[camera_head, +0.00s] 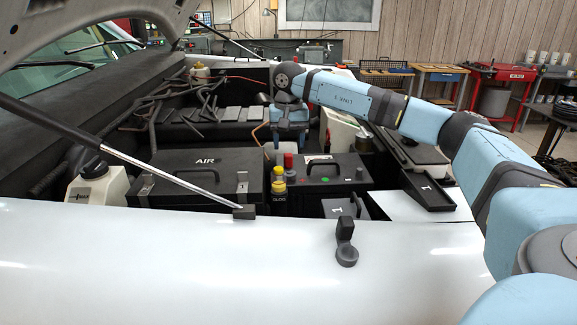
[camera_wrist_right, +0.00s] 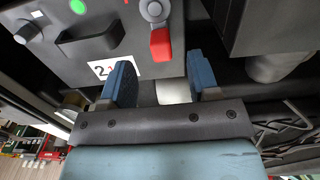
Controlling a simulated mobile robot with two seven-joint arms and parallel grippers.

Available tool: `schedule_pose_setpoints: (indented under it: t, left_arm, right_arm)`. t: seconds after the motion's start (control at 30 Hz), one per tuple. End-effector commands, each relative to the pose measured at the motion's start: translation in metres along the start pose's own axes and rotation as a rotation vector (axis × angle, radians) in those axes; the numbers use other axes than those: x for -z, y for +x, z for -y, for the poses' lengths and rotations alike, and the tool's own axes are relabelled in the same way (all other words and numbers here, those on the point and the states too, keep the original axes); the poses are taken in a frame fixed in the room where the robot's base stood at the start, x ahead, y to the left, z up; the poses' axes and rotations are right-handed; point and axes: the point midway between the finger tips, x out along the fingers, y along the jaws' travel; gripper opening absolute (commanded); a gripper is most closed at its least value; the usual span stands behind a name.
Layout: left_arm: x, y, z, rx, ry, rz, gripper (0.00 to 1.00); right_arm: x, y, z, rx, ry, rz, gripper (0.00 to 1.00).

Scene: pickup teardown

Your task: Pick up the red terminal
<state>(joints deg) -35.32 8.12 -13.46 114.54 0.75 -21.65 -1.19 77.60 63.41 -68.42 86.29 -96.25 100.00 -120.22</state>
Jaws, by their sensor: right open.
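In the right wrist view the red terminal (camera_wrist_right: 160,44) sits beside a round grey post, just beyond the gap between my fingertips. My right gripper (camera_head: 290,143) is above and behind the battery, pointing down. In the right wrist view its two blue fingers (camera_wrist_right: 160,76) are apart with nothing held between them. The terminal is not touched by either finger as far as I can see. My left gripper is not in view.
A black AIR box (camera_head: 200,175) is to the left, under a hood strut (camera_head: 120,147). A black tray (camera_head: 427,190) is at the right.

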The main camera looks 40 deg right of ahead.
Motion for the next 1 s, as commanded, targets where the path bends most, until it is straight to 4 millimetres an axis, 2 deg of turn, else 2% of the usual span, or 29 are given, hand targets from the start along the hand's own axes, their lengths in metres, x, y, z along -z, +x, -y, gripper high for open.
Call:
schedule_pose_setpoints:
  t: [0.4, 0.67, 0.77, 0.9, 0.93, 1.0]
  left_arm:
    - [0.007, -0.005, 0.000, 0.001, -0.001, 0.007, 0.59]
    - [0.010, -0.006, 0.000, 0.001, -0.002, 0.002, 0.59]
    - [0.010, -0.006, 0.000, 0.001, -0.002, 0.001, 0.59]
    - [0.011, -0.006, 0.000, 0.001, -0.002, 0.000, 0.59]
    - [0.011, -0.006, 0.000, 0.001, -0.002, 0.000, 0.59]
    - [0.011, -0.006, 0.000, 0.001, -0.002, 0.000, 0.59]
  right_arm:
    - [-0.003, 0.050, 0.000, -0.002, 0.000, 0.001, 0.55]
    - [-0.003, 0.053, 0.000, -0.001, 0.000, 0.000, 0.55]
    - [-0.003, 0.053, 0.000, -0.001, 0.000, 0.000, 0.37]
    - [-0.003, 0.053, 0.000, -0.001, 0.000, 0.000, 0.05]
    - [-0.003, 0.053, 0.000, -0.001, 0.000, 0.000, 0.00]
    - [-0.003, 0.053, 0.000, 0.000, 0.001, -0.001, 0.00]
